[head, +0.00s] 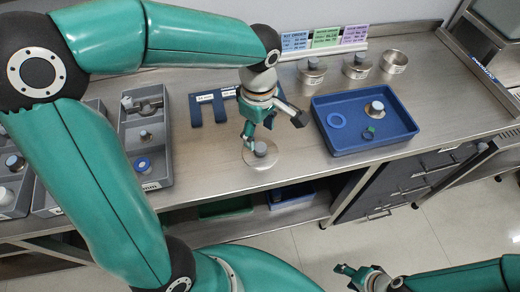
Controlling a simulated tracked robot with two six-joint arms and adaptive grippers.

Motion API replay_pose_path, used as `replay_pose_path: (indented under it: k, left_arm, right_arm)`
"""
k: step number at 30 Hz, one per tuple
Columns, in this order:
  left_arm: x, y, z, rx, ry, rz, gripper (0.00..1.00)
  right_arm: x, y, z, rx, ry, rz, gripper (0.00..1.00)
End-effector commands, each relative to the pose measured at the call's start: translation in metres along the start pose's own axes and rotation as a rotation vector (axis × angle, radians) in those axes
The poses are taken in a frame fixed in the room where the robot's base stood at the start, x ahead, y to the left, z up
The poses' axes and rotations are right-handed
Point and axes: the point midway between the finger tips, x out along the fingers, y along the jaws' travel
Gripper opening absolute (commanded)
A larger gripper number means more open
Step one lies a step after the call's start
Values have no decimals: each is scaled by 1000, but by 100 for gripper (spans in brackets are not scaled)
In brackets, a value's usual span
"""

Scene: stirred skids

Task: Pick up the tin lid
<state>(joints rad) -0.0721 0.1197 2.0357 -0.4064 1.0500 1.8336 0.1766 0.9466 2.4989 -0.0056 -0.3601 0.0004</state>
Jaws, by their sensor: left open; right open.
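The tin lid (258,160) appears to be the flat, pale metal disc with a grey knob, lying on the steel bench near its front edge. My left gripper (273,127) is open just above and behind the lid, its fingers spread and pointing down. One finger is close to the knob; I cannot tell whether it touches. Three metal tins stand at the back: the left tin (311,76) and middle tin (356,72) have knobbed tops, and the right tin (393,66) looks open. My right gripper (366,277) is open and empty, low in front of the bench.
A blue tray (344,147) right of the lid holds a pale blue ring, a small green piece and a knobbed metal part. Grey bins (157,178) with parts stand left. A dark blue slotted piece (196,113) lies behind. Coloured cards (326,37) stand at the back.

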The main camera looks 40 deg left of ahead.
Motion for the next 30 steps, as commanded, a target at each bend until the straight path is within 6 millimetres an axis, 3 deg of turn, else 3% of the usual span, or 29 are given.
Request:
replay_pose_path:
  k: [8,16,25,30]
  left_arm:
    - [19,0,1,0,-1,-5,63]
    - [55,1,2,-1,-1,-4,63]
    - [60,1,2,-1,-2,0,63]
    - [60,1,2,-1,-2,0,34]
  right_arm:
    - [-2,-1,0,0,0,0,54]
    - [-5,-2,0,0,0,0,54]
    - [-5,-2,0,0,0,0,54]
    - [-5,-2,0,0,0,0,54]
